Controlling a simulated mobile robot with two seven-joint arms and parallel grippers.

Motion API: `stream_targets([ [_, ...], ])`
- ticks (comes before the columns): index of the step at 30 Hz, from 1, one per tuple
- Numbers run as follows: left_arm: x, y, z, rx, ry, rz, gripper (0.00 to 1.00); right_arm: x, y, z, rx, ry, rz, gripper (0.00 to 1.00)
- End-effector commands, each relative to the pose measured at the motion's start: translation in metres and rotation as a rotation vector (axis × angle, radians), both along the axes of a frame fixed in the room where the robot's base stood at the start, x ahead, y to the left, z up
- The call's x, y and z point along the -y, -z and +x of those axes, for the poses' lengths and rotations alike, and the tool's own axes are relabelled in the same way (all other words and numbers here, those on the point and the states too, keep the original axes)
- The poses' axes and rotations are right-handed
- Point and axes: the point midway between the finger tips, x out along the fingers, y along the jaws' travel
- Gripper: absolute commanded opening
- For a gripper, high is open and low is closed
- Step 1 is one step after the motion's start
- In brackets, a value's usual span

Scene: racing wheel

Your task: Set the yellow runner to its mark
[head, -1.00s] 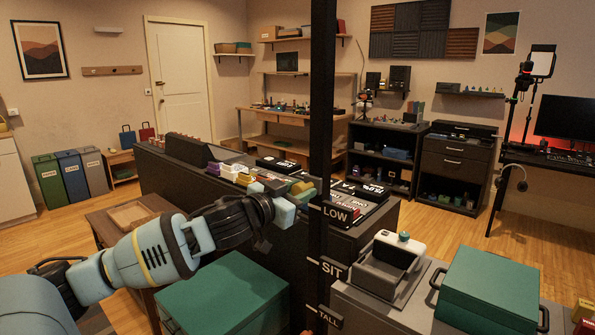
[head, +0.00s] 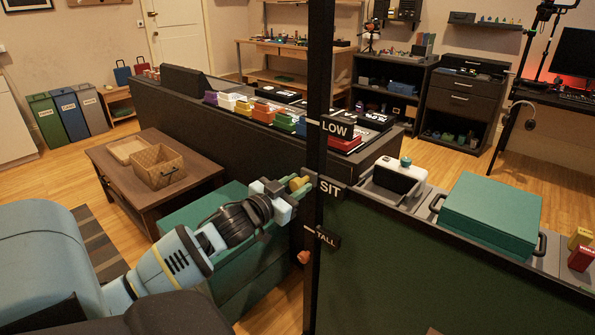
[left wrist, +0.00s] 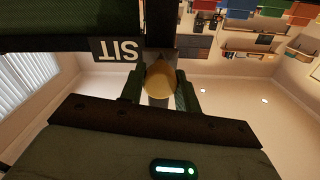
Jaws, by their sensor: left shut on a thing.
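The yellow runner (head: 299,183) is a small yellow knob at the left side of the black post (head: 318,65). It shows as a round knob in the left wrist view (left wrist: 160,80). My left gripper (head: 285,196) is shut on it, with a finger on each side. The runner looks about level with the SIT label (head: 330,188), which shows upside down in the wrist view (left wrist: 117,51). The LOW label (head: 337,128) is above and the TALL label (head: 327,237) below. My fingers partly hide the runner. My right gripper is not in view.
An orange knob (head: 304,257) sits lower on the post. A green panel (head: 400,270) stands right of the post. A low table with a wicker basket (head: 158,166) is at left. A long dark counter (head: 240,140) with colored items is behind.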

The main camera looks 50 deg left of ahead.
Motion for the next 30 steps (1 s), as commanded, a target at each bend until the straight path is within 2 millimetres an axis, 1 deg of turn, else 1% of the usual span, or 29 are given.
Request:
stream_targets([
  [1, 0.0000, 0.0084, -0.0002, -0.005, -0.001, -0.004, 0.00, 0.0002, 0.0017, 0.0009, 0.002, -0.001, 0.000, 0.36],
  [5, -0.0001, 0.0144, -0.0001, -0.004, -0.002, -0.001, 0.00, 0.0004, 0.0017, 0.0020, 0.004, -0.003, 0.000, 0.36],
  [17, -0.0001, 0.0137, 0.0001, 0.001, -0.001, 0.000, 0.00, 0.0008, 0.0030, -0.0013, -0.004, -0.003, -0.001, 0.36],
  [18, -0.0001, 0.0135, 0.0001, 0.002, -0.001, 0.000, 0.37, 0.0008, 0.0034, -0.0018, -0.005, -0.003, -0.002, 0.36],
  [21, -0.0001, 0.0132, 0.0002, 0.002, -0.001, 0.000, 0.50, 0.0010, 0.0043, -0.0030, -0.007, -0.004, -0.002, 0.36],
  [22, -0.0001, 0.0132, 0.0002, 0.002, -0.001, 0.000, 0.54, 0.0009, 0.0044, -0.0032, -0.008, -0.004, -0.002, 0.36],
  [30, 0.0001, 0.0131, -0.0002, 0.003, 0.000, 0.000, 0.54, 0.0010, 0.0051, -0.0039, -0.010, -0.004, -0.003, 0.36],
])
